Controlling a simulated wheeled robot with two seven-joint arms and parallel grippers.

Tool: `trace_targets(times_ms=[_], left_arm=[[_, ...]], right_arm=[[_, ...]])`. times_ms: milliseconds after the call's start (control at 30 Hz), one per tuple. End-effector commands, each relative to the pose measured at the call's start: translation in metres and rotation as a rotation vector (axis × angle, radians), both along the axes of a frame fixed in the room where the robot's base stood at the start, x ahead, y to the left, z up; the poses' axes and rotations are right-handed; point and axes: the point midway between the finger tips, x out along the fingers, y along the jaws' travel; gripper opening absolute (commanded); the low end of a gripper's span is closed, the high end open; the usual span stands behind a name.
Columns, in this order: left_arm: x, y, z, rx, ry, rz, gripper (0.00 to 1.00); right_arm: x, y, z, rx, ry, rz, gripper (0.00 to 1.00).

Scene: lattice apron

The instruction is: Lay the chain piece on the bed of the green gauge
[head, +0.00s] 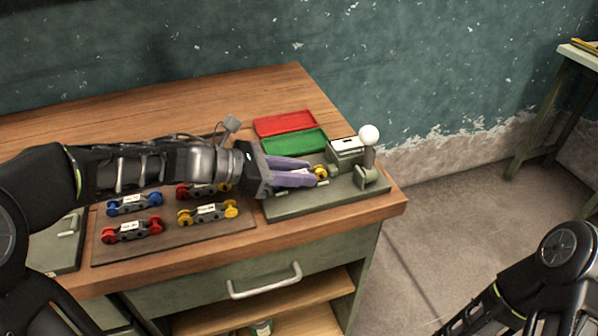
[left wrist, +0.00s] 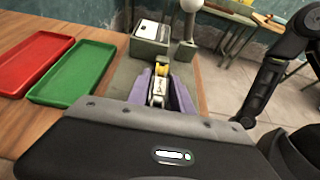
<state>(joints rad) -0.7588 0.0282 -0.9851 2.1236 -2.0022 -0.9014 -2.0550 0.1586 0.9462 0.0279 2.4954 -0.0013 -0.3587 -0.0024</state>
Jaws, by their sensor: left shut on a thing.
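The chain piece (head: 321,172) has yellow ends, and only its far end shows past my fingers in the head view. In the left wrist view the chain piece (left wrist: 158,88) lies lengthwise between the purple fingers. My left gripper (head: 300,174) is shut on it, over the bed of the green gauge (head: 325,204). The gauge has a block with a white label and a lever with a white ball knob (head: 369,134); its block (left wrist: 151,42) stands just beyond the piece. I cannot tell whether the piece touches the bed. My right gripper is out of view.
A red tray (head: 285,124) and a green tray (head: 294,142) lie behind the gauge. A dark board (head: 110,252) left of it holds several red, blue and yellow chain pieces. The gauge stands near the bench's (head: 200,98) right end.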

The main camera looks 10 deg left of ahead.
Motion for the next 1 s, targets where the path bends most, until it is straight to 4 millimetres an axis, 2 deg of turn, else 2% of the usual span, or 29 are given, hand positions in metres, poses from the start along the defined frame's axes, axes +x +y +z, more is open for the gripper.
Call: trace_targets(times_ms=[233, 267, 567, 833, 1000], left_arm=[[0.000, 0.000, 0.001, -0.001, -0.001, 0.000, 0.00], [0.000, 0.000, 0.001, -0.001, -0.001, 0.000, 0.29], [0.000, 0.000, 0.000, -0.001, -0.001, 0.000, 0.52], [0.000, 0.001, 0.000, 0.000, 0.001, 0.000, 0.52], [-0.006, 0.011, 0.007, -0.003, 0.000, 0.002, 0.52]], right_arm=[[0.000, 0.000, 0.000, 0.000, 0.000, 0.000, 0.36], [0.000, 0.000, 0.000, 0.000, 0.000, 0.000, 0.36], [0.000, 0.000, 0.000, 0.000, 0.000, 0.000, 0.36], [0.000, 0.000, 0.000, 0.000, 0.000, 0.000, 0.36], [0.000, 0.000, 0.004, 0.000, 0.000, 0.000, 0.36]])
